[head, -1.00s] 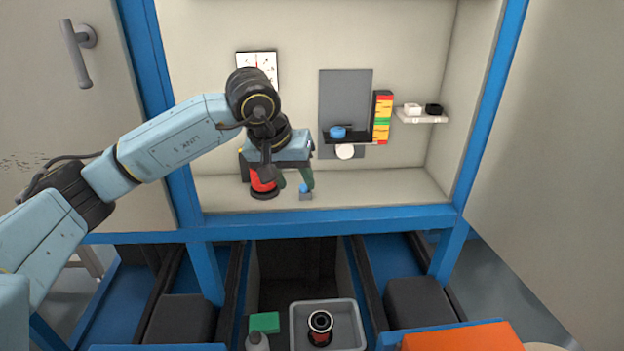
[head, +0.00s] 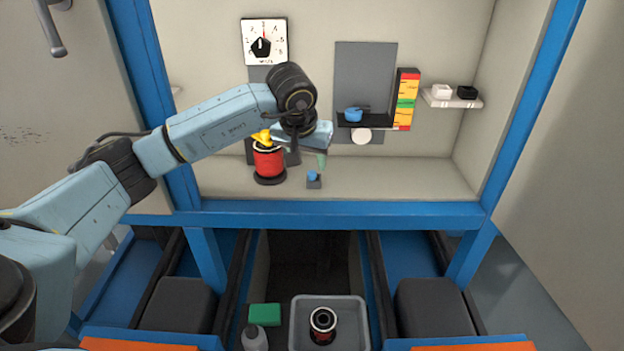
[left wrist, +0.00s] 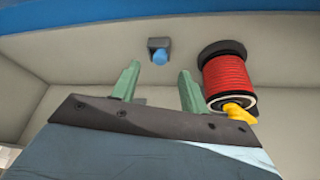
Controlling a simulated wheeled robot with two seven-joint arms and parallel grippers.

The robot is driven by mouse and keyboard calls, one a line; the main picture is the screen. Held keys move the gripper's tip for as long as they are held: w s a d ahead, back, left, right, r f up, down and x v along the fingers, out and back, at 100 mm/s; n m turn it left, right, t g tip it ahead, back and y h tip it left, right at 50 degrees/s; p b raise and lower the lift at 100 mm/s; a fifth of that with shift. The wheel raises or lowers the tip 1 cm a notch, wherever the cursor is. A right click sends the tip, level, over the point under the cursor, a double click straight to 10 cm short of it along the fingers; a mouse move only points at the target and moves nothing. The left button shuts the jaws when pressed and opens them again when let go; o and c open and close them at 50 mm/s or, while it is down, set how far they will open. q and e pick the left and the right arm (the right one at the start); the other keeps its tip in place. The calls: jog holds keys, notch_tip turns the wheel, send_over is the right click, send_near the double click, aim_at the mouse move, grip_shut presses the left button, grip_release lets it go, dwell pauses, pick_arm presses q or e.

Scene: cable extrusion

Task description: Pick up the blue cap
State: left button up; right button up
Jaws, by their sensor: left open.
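A small blue cap (head: 313,175) sits on a small grey block (head: 314,184) on the cabinet floor, right of the red spool. The cap also shows in the left wrist view (left wrist: 159,57), near the top and against its grey holder (left wrist: 157,44). My left gripper (head: 321,161) is just above the cap in the head view. In the left wrist view, its two green fingers (left wrist: 158,84) are spread and empty, with the cap beyond the gap between them. My right gripper is not in view.
A red spool (head: 268,163) with a yellow piece (head: 261,137) on top stands close left of the gripper. A dark shelf (head: 367,124) holds another blue object (head: 353,114). The cabinet floor right of the cap is clear. A grey tray (head: 358,310) sits below.

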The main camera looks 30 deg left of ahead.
aim_at(311, 173)
pick_arm(q)
jog(key=b+x, duration=0.1)
jog(key=x, duration=0.2)
jog(key=shift+w+f, duration=0.15)
jog(key=shift+f, duration=0.2)
jog(key=shift+w+f, duration=0.15)
jog(key=shift+f, duration=0.15)
grip_shut()
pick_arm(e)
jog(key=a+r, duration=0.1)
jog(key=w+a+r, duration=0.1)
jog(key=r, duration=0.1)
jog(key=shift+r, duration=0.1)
pick_arm(q)
jog(key=shift+r, duration=0.15)
jog(key=shift+r, duration=0.6)
notch_tip(311, 173, up, 9)
jog(key=p, duration=0.2)
jog(key=shift+f+p, duration=0.2)
jog(key=shift+p, duration=0.1)
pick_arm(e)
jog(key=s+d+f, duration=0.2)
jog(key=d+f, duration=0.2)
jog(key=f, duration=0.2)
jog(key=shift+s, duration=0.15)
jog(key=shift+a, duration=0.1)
